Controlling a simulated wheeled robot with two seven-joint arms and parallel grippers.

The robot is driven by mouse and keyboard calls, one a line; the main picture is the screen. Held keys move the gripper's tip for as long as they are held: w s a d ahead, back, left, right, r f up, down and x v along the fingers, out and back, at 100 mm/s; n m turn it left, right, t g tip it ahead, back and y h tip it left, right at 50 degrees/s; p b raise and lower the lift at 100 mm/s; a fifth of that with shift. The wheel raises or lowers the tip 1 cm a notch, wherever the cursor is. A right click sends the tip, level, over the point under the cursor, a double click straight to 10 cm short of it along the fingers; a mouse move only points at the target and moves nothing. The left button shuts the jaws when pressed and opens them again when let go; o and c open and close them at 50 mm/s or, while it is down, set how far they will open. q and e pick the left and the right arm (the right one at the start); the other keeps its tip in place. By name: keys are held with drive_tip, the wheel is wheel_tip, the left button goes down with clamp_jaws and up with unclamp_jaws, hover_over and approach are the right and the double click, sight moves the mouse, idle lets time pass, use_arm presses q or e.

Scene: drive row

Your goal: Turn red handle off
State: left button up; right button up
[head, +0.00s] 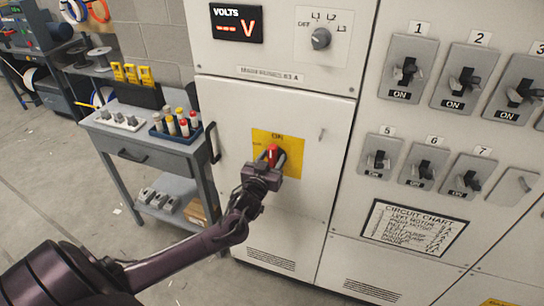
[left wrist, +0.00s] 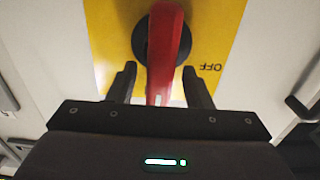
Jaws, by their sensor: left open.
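The red handle (head: 272,154) sits on a yellow plate (head: 291,140) on the white cabinet door, under the word ON. In the left wrist view the red handle (left wrist: 168,50) rises from a dark round base, and its lower end reaches between my fingers. The yellow plate (left wrist: 218,25) shows the word OFF at its right side, upside down. My left gripper (head: 270,168) is at the handle from below. In the left wrist view my left gripper (left wrist: 160,85) is open, with one finger on each side of the handle and gaps visible. My right gripper is not in view.
Breaker switches (head: 408,70) fill the panel to the right, above a circuit chart (head: 413,232). A voltmeter (head: 237,23) and rotary knob (head: 321,38) are above. A grey cart (head: 150,150) with a blue bin (head: 175,127) stands left of the cabinet.

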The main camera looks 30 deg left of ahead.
use_arm(q)
drive_tip(key=shift+w, duration=0.2)
drive_tip(key=shift+c, duration=0.8)
clamp_jaws()
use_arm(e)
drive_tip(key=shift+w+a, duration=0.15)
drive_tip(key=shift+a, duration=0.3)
